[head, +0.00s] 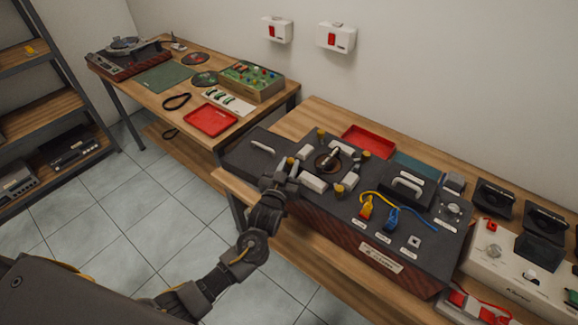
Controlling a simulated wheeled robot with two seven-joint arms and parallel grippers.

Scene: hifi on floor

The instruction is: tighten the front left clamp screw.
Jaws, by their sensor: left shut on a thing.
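A dark bench unit (318,212) stands on the near wooden table. On its left part is a round recess (328,161) with a dark and metal piece in it, ringed by pale blocks and several yellow-topped clamp screws. The front left clamp screw (290,161) is at the tips of my left gripper (289,167), which is shut on it; the fingers partly hide it. Other yellow screws show at the back left (320,133), back right (366,154) and front right (340,190). My right gripper is not in view.
Right of the recess are a handled lid (407,184), a yellow plug (366,210) and a blue plug (391,220) on cables. A red tray (368,141) lies behind. White equipment (510,262) stands at the right. Tiled floor (130,225) is clear at the left.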

